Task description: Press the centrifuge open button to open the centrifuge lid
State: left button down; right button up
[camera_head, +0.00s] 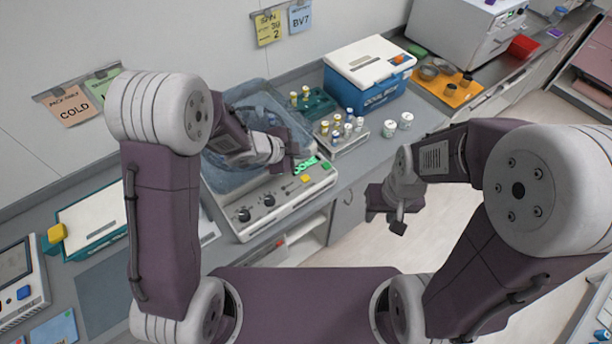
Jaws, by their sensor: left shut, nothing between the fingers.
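The centrifuge (290,205) stands on the counter, with a sloping white front panel. The panel has two black knobs, a green-lit display (305,164), a yellow button (306,179) and a green button (326,165). Its translucent blue lid (230,178) looks down over the body, partly hidden by my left arm. My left gripper (287,160) is shut and empty, just above the back of the panel near the display. I cannot tell whether it touches anything. My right gripper (387,216) hangs in front of the counter, away from the centrifuge; its finger gap is unclear.
A teal rack (314,107) and a pale rack (343,137) of vials stand behind and right of the centrifuge. Two white jars (397,123) and a blue-and-white box (367,75) are further right.

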pick_arm(q)
jog(key=f+b, duration=0.1)
jog(key=b, duration=0.7)
send_over(303, 180)
notch_tip(303, 180, down, 7)
jog(key=shift+w, duration=0.15)
jog(key=shift+f+b, duration=0.3)
jog(key=shift+f, duration=0.05)
jog(key=shift+f, duration=0.1)
dwell(1.0)
jog(key=shift+f, duration=0.3)
